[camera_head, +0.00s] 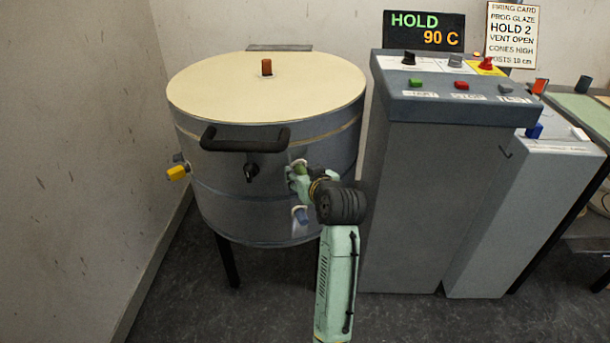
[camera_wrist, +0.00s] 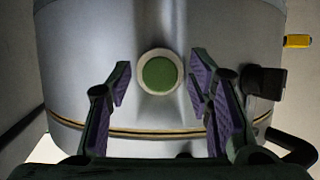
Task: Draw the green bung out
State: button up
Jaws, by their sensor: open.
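The green bung (camera_wrist: 158,73) is seen end-on in the wrist view, a round green face inside a pale ring on the grey kiln wall. My gripper (camera_wrist: 161,78) is open and empty, with one purple-padded finger on each side of the bung in the picture. Neither finger appears to touch it. I cannot tell how far the fingertips are from the wall. In the head view my gripper (camera_head: 297,182) is at the kiln's front right side and largely hides the bung.
The kiln (camera_head: 225,215) has a cream lid (camera_head: 225,90) with a red-brown plug (camera_head: 267,67), and a black handle (camera_head: 245,140) above left of my gripper. A yellow part (camera_head: 177,172) sticks out left. A grey control cabinet (camera_head: 410,190) stands close right.

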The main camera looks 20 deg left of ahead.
jog(key=shift+c, duration=0.6)
grip_shut()
jog(key=c, duration=0.5)
grip_release()
grip_shut()
jog(key=shift+s+d, duration=0.45)
jog(key=shift+s, duration=0.1)
jog(key=s+d+p, duration=0.1)
jog(key=s+d, duration=0.5)
jog(key=s, duration=0.1)
jog(key=shift+s+p, duration=0.25)
jog(key=shift+p, duration=0.1)
dwell(0.8)
